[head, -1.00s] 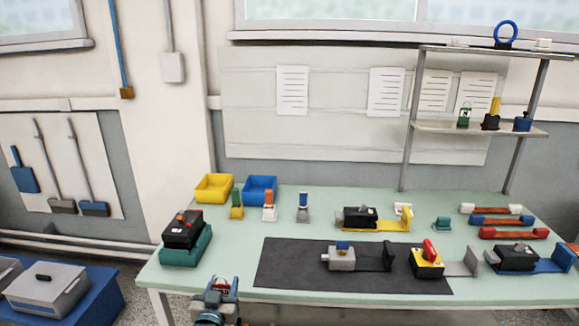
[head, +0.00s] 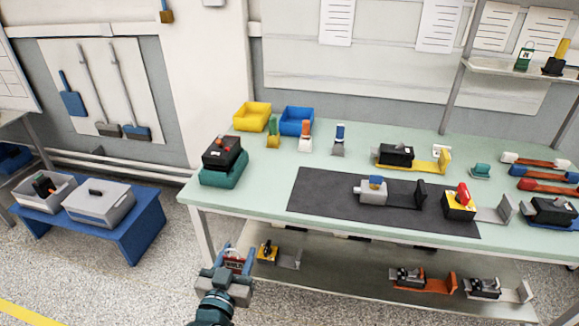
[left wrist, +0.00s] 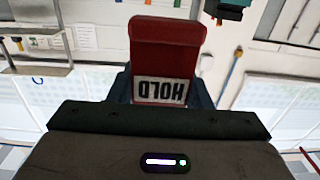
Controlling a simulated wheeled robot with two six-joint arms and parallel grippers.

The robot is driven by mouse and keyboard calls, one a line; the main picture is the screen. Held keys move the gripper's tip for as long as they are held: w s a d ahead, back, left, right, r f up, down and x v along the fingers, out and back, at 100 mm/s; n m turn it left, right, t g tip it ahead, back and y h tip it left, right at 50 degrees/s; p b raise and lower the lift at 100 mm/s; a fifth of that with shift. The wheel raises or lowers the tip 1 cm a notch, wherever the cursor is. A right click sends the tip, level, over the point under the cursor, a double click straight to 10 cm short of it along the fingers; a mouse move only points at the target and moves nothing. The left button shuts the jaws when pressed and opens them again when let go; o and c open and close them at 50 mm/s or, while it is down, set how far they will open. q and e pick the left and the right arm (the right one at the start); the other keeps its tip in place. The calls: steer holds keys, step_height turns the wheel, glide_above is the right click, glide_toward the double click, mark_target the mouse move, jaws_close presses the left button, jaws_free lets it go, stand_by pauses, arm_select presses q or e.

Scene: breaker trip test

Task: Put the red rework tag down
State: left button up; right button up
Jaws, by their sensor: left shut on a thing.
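The red tag (left wrist: 167,48) fills the middle of the left wrist view, with a white label that reads HOLD upside down. In the head view the tag (head: 234,263) shows small, in front of the table's left front edge. My left gripper (head: 233,272) is shut on it and holds it up in the air. The fingers (left wrist: 167,90) are partly hidden behind the tag in the left wrist view. My right gripper is in neither view.
The green workbench (head: 260,190) carries a dark mat (head: 320,205), breaker devices and yellow (head: 252,116) and blue (head: 297,121) bins. A lower shelf (head: 340,272) holds more devices. A blue stand (head: 130,235) at the left bears two grey boxes. Floor between is clear.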

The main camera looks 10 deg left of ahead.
arm_select(q)
steer(key=w+a+f, duration=0.1)
steer(key=w+f, duration=0.1)
steer(key=w, duration=2)
steer(key=shift+f, duration=0.3)
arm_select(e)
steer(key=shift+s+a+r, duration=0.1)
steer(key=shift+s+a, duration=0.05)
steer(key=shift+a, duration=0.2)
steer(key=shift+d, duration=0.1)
